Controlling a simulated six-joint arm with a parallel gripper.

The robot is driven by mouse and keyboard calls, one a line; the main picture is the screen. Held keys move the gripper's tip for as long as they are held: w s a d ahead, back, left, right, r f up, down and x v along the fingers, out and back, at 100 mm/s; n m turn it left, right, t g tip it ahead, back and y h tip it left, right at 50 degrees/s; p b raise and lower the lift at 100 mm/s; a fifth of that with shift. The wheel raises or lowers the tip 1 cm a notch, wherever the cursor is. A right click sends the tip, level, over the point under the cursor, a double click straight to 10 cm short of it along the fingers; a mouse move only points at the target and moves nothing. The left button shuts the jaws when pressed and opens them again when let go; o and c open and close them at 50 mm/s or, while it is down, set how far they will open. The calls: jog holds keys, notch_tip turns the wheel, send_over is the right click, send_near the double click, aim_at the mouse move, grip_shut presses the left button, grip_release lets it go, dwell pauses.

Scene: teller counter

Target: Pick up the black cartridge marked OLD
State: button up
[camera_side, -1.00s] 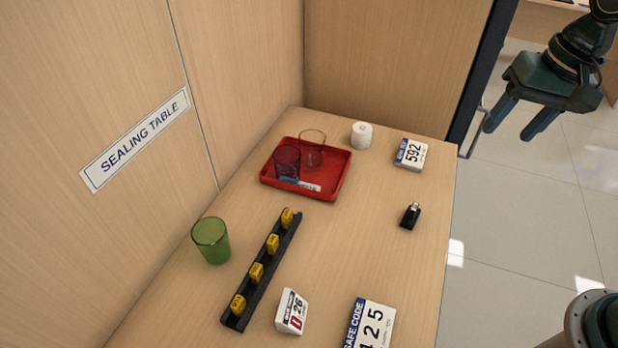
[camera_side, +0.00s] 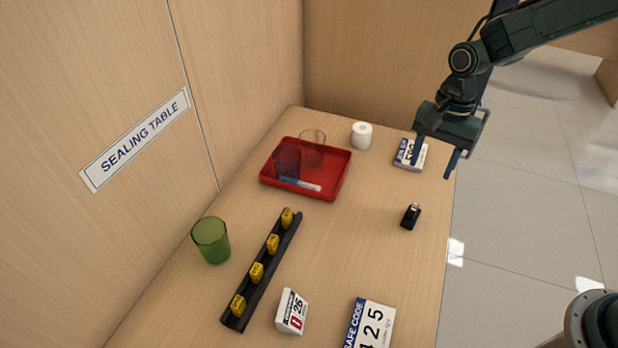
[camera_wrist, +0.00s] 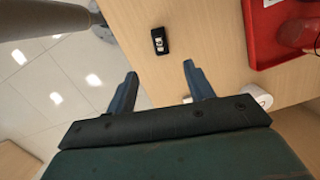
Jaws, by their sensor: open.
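The small black cartridge (camera_side: 410,216) lies on the table near its right edge in the side view. It also shows in the wrist view (camera_wrist: 159,41), with a white label on top whose letters I cannot read surely. My gripper (camera_side: 436,167) is open and empty, in the air above the table's right edge, farther back than the cartridge. In the wrist view my gripper's two fingers (camera_wrist: 160,78) point toward the cartridge, which lies beyond their tips and roughly between their lines.
A red tray (camera_side: 335,180) holds tumblers. A white roll (camera_side: 361,135), a 592 block (camera_side: 404,153), a green cup (camera_side: 212,241), a black rail (camera_side: 256,290) with several yellow pieces, a 26 block (camera_side: 292,311) and a 425 sign (camera_side: 371,322) stand around. The table around the cartridge is clear.

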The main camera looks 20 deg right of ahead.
aim_at(415, 206)
jog(key=shift+s+a+f, duration=0.1)
jog(key=shift+a+f, duration=0.05)
jog(key=shift+f, duration=1.3)
jog(key=shift+s+a+f, duration=0.15)
jog(key=shift+a+f, duration=0.05)
jog(key=shift+f, duration=1.2)
jog(key=shift+s+a+f, duration=0.1)
jog(key=shift+a+f, duration=0.05)
jog(key=shift+f, duration=1.3)
jog(key=shift+s+a+f, duration=0.15)
jog(key=shift+a+f, duration=0.05)
jog(key=shift+f, duration=1.1)
jog(key=shift+s+a+f, duration=0.1)
jog(key=shift+a+f, duration=0.05)
jog(key=shift+f, duration=1.1)
jog(key=c, duration=1.1)
jog(key=shift+r, duration=0.15)
notch_tip(415, 206, up, 20)
jog(key=shift+f, duration=0.1)
